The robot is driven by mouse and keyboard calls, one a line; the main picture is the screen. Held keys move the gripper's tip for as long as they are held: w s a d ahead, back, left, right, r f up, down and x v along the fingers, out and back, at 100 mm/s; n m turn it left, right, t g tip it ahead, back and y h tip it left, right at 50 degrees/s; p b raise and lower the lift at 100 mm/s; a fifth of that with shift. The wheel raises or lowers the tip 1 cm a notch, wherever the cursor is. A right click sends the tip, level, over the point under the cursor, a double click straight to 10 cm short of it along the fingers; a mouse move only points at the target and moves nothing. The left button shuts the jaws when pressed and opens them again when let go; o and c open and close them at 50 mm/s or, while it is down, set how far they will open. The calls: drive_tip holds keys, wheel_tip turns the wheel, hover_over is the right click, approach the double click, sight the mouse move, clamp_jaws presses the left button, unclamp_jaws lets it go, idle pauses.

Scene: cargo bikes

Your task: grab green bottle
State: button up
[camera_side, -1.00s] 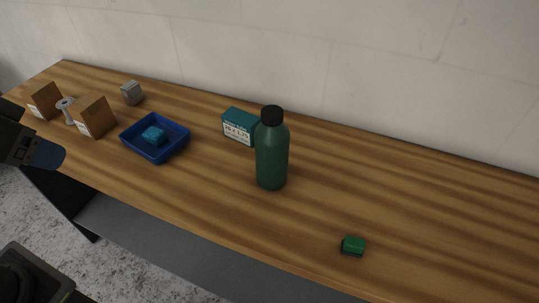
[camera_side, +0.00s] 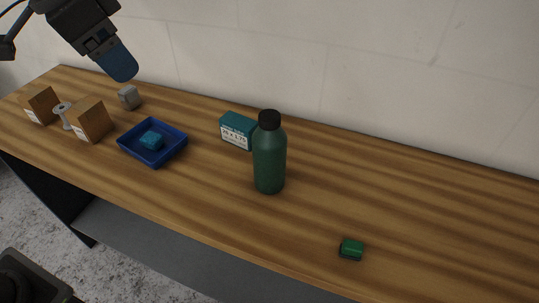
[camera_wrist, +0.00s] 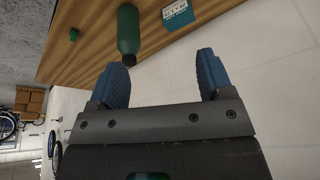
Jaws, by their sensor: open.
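My gripper (camera_side: 121,66) is at the upper left of the side view, raised above the bench and well to the left of the bottle. In the wrist view my gripper (camera_wrist: 160,75) has its two blue fingers wide apart with nothing between them.
A teal box (camera_side: 238,130) stands just left of the bottle. Further left are a blue tray (camera_side: 178,151) holding a teal block, two brown boxes (camera_side: 91,121), a metal spool (camera_side: 63,113) and a grey block (camera_side: 129,97). A small green block (camera_side: 351,249) lies at front right.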

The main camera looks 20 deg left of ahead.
drive_tip(key=w+d+m+g, duration=0.1)
drive_tip(key=w+d+m, duration=0.2)
drive_tip(key=w+d, duration=0.25)
drive_tip(key=m+g+h, duration=0.1)
drive_tip(key=m+g, duration=0.1)
drive_tip(key=m, duration=0.2)
approach(269, 115)
drive_tip(key=x, duration=0.5)
drive_tip(key=shift+w+f, duration=0.1)
drive_tip(key=shift+x, duration=2.8)
clamp_jaws()
